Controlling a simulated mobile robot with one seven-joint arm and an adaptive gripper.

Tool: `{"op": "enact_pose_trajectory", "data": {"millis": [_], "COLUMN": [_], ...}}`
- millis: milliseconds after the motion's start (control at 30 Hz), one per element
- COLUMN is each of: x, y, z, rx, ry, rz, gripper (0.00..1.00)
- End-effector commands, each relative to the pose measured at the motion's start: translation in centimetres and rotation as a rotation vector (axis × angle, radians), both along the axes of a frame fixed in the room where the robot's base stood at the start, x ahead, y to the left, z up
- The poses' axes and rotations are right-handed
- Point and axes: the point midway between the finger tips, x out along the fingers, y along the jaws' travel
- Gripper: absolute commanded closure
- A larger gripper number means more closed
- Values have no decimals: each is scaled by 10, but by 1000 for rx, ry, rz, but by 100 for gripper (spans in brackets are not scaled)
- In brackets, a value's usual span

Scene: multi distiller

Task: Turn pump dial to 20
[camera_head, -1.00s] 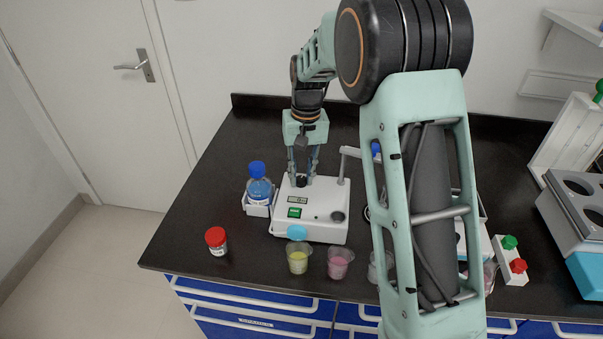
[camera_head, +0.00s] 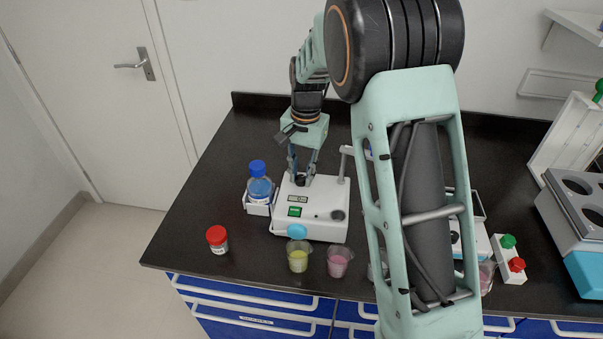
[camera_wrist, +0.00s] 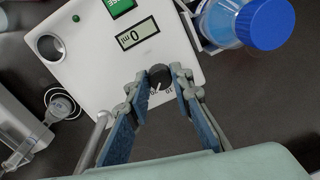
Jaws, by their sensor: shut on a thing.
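The white pump unit (camera_head: 322,217) stands on the dark bench, with a green button, a small display and a black dial on top. In the wrist view the dial (camera_wrist: 159,74) sits between the tips of my gripper (camera_wrist: 160,84), with scale marks partly showing beside it. The display (camera_wrist: 137,37) reads 0 ml. My gripper (camera_head: 301,178) points down over the back of the pump in the head view, its fingers closed around the dial. The fingers partly hide the dial's scale.
A blue-capped bottle (camera_head: 259,186) stands at the pump's left. A red-capped jar (camera_head: 217,240) and cups of yellow (camera_head: 298,257) and pink (camera_head: 338,261) liquid stand in front. A metal spout (camera_head: 346,163) rises close on the gripper's right. Bench space at the back left is clear.

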Motion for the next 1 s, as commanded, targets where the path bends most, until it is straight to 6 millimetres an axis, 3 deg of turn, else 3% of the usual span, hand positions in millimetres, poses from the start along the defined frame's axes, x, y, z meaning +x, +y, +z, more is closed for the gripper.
{"op": "enact_pose_trajectory", "data": {"millis": [300,333,500,800,1000], "x": [1,1,1,0,1], "y": [0,0,0,0,-1], "z": [1,1,1,3,30], "rx": [1,1,1,1,2], "ry": [-2,-2,-1,-1,-5], "rz": [-3,-3,-2,-1,-2], "gripper": [100,78,62,62,62]}}
